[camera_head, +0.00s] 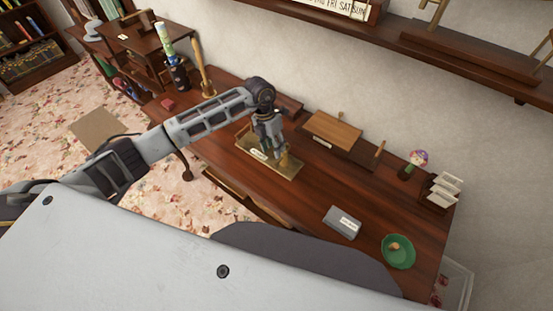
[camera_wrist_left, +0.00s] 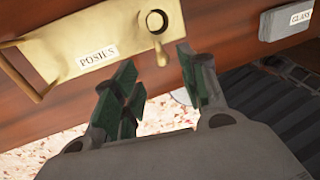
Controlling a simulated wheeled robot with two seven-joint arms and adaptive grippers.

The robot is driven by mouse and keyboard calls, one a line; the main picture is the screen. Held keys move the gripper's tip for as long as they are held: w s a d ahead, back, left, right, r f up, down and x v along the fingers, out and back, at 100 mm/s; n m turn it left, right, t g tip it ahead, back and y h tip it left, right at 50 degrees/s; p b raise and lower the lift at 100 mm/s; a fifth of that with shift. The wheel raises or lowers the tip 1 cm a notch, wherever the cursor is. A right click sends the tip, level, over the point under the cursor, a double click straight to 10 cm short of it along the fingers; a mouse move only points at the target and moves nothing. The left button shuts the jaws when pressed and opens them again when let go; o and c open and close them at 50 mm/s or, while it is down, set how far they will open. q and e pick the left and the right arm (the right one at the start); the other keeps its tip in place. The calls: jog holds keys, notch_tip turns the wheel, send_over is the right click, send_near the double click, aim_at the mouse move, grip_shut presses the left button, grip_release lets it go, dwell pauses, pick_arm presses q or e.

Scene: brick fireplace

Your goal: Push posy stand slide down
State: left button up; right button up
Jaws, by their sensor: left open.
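The posy stand (camera_head: 285,167) is a brass piece with a flat plate, lying on the dark wooden desk. In the left wrist view the posy stand (camera_wrist_left: 60,50) carries a label reading POSIES. My left gripper (camera_head: 272,153) is over the stand, fingers pointing down. In the wrist view the left gripper (camera_wrist_left: 160,90) is open and empty, its green-padded fingers just beside the ring end. Contact cannot be told. My right gripper is out of view.
A grey box (camera_head: 342,222) and a green dish (camera_head: 398,252) are on the desk's right part. A wooden stand (camera_head: 333,131), a flower pot (camera_head: 417,162) and a white rack (camera_head: 441,191) line the wall side. Bare desk lies right of the posy stand.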

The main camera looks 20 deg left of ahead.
pick_arm(q)
jog(key=shift+s+d+f+p, duration=0.1)
jog(key=shift+d+f+p, duration=0.15)
jog(key=shift+f, duration=1.05)
jog(key=shift+s+d+f+p, duration=0.1)
jog(key=shift+d+f+p, duration=0.1)
jog(key=shift+f, duration=1.05)
jog(key=shift+s+d+f+p, duration=0.1)
jog(key=shift+d+f+p, duration=0.15)
jog(key=shift+f, duration=1.05)
grip_shut()
